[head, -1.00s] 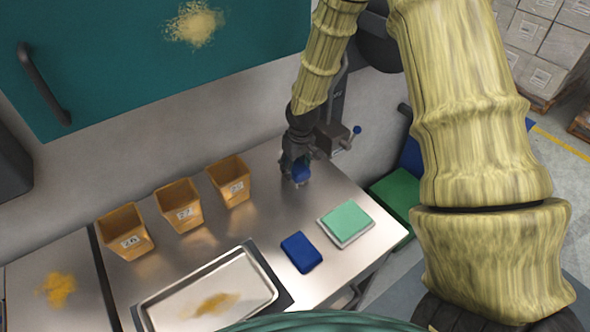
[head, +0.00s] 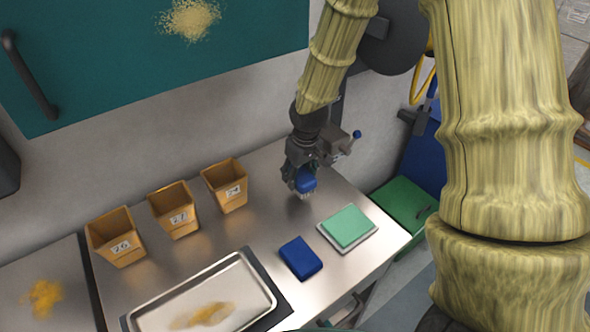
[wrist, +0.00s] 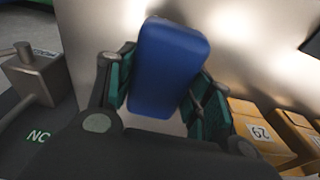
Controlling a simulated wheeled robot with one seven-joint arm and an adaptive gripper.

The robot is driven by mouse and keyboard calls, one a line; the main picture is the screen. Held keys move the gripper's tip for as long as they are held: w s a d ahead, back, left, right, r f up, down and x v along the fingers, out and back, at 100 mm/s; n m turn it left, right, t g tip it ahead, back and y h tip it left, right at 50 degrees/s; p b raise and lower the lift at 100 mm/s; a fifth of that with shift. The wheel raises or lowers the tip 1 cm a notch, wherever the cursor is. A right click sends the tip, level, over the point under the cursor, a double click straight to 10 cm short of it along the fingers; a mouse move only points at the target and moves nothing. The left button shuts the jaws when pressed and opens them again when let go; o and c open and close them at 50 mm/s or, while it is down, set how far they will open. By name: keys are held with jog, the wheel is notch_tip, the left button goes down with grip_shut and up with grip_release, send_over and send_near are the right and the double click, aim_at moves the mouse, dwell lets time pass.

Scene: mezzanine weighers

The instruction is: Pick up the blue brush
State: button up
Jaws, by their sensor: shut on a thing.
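The blue brush (head: 306,182) has a blue back and pale bristles pointing down, and shows at the back right of the steel table. My gripper (head: 297,176) is shut on it. In the wrist view, the brush's blue back (wrist: 168,65) stands between the two teal-padded fingers of my gripper (wrist: 165,95), which press its sides. The bristles are hidden in that view. In the head view I cannot tell for sure whether the bristles touch the table or hang just above it.
Three numbered tan bins (head: 172,212) stand along the back of the table (head: 255,225). A metal tray (head: 262,282) with yellow-brown powder, a dark blue block (head: 301,258) and a green pad (head: 348,225) lie nearer. A teal cabinet (head: 110,75) hangs above left.

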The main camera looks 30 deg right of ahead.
jog(key=s+a+r+b, duration=0.1)
jog(key=s+a+b, duration=0.1)
jog(key=s, duration=0.7)
jog(key=shift+s, duration=0.35)
jog(key=shift+a, duration=0.1)
jog(key=o, duration=0.5)
jog(key=c, duration=0.3)
